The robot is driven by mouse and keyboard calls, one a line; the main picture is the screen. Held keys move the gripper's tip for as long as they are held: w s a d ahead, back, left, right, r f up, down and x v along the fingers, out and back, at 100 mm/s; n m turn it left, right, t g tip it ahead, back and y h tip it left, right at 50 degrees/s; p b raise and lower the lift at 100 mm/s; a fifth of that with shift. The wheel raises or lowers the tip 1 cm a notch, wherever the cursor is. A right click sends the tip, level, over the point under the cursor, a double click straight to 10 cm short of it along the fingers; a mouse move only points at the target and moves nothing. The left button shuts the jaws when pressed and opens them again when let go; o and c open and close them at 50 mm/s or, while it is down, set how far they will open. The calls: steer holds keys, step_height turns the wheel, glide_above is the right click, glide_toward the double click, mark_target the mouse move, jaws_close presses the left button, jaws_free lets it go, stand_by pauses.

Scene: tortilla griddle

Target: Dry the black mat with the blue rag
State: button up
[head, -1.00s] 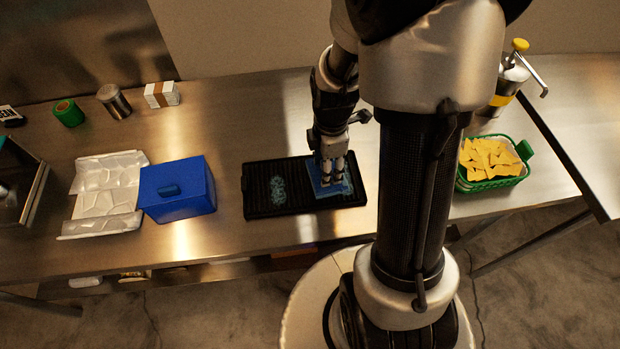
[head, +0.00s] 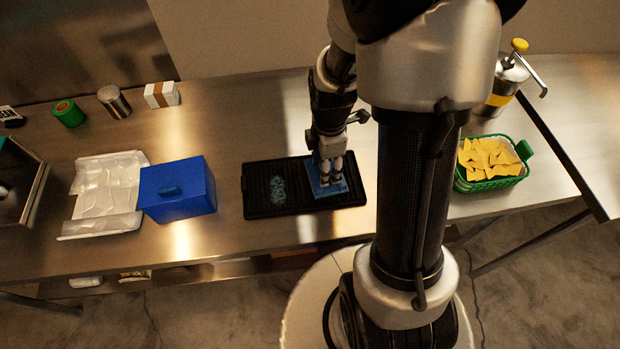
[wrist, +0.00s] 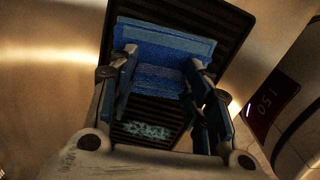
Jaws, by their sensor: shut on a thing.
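The black ribbed mat (head: 257,200) lies on the steel counter, in front of my arm. A pale blue-green wet patch (head: 278,190) shows on its left half; it also shows in the wrist view (wrist: 147,131). The blue rag (head: 338,194) is on the right half of the mat. My gripper (head: 330,182) points down and is shut on the rag. In the wrist view, the rag (wrist: 160,50) spreads between and beyond the fingers of my gripper (wrist: 160,75). The mat beneath the rag is hidden.
A blue box (head: 178,192) and a crumpled white sheet (head: 106,188) lie left of the mat. A green basket of chips (head: 490,163) and a pump dispenser (head: 505,82) stand to the right. A green roll (head: 68,113), metal can (head: 114,102) and small box (head: 161,95) stand at the back left.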

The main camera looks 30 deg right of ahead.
steer(key=shift+w+a+f, duration=0.1)
steer(key=shift+w+a, duration=0.15)
steer(key=shift+a, duration=0.65)
steer(key=shift+o, duration=0.2)
steer(key=shift+d, duration=0.1)
steer(key=shift+a, duration=0.35)
steer(key=shift+w+a, duration=0.2)
steer(key=shift+a, duration=0.75)
steer(key=shift+w+a, duration=0.15)
steer(key=shift+a, duration=0.75)
steer(key=shift+w+a, duration=0.2)
steer(key=shift+a, duration=0.75)
steer(key=shift+c, duration=0.2)
